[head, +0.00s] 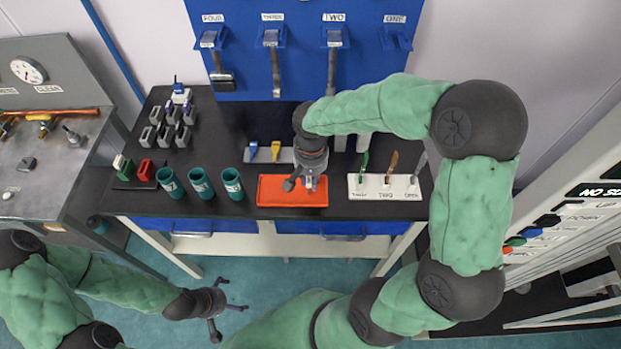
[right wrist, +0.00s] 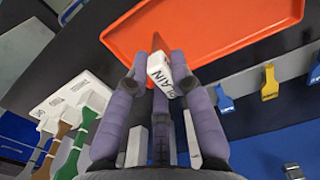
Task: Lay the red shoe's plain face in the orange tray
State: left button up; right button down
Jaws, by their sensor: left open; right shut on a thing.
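The orange tray (head: 265,192) lies on the dark bench below my right gripper (head: 309,184). It also shows at the top of the right wrist view (right wrist: 200,28). My right gripper is shut on a small white plain face (right wrist: 160,72) lettered "PLAIN", held between the fingertips at the tray's edge. Whether it touches the tray, I cannot tell. The red shoe (head: 147,168) stands in a dark holder at the bench's left. My left gripper (head: 226,308) is open and empty, low in front of the bench.
Three teal cups (head: 201,184) stand left of the tray. A white rack (head: 384,191) with several brushes stands to its right. A grey holder with blue and yellow tools (head: 264,152) is behind it. Blue panel hooks (head: 270,38) hang at the back.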

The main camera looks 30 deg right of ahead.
jog(key=shift+f, duration=0.15)
jog(key=c, duration=1.1)
grip_release()
jog(key=shift+r, duration=0.3)
notch_tip(320, 180, up, 12)
jog(key=p, duration=0.3)
jog(key=shift+f, duration=0.1)
